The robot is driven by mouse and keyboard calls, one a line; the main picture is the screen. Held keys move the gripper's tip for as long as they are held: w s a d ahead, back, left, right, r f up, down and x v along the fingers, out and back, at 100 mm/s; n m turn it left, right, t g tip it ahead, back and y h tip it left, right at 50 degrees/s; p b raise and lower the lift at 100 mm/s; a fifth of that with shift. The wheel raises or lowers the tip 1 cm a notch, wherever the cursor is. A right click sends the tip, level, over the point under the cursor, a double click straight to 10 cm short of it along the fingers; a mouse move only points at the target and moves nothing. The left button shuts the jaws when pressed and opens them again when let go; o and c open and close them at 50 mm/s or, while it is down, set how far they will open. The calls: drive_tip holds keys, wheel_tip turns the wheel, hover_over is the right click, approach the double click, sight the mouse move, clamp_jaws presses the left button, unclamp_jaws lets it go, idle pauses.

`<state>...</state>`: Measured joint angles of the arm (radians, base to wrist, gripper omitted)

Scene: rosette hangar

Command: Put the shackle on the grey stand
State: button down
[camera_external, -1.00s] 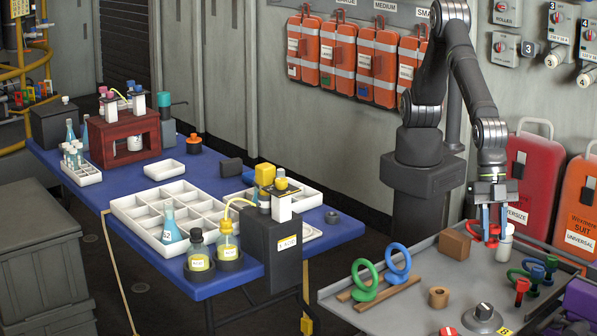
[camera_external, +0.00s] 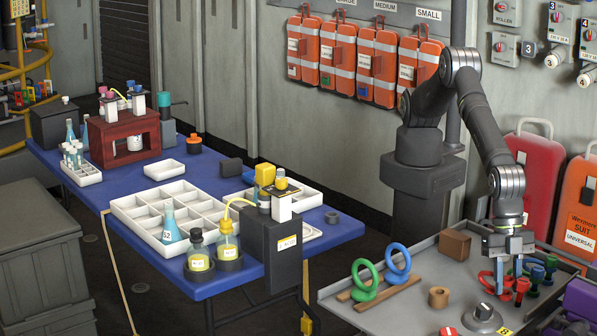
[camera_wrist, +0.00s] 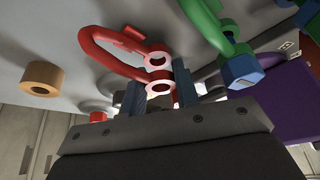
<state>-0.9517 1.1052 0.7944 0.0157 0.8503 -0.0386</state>
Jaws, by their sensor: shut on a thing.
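My gripper (camera_external: 509,268) is low over the right part of the grey bench, shut on a red shackle (camera_wrist: 110,52). In the wrist view the shackle's eyes sit between the fingers and its bow reaches up and left. In the external view its red bow (camera_external: 487,279) shows left of the fingers.
Near the gripper are a red-topped piece (camera_external: 521,290), a blue piece (camera_external: 537,274) and a green piece (camera_external: 551,262). A green ring (camera_external: 364,281) and blue ring (camera_external: 398,262) stand on wooden rails. A tan ring (camera_external: 439,297) and brown block (camera_external: 454,244) are left.

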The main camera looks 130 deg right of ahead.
drive_tip(key=shift+w+a+f, duration=0.1)
drive_tip(key=shift+a+f, duration=0.05)
drive_tip(key=shift+a, duration=0.05)
drive_tip(key=c, duration=1.1)
unclamp_jaws()
drive_tip(key=shift+f, duration=0.15)
drive_tip(key=shift+d+r, duration=0.1)
drive_tip(key=shift+r, duration=0.35)
drive_tip(key=v, duration=1.1)
drive_tip(key=shift+d, duration=0.15)
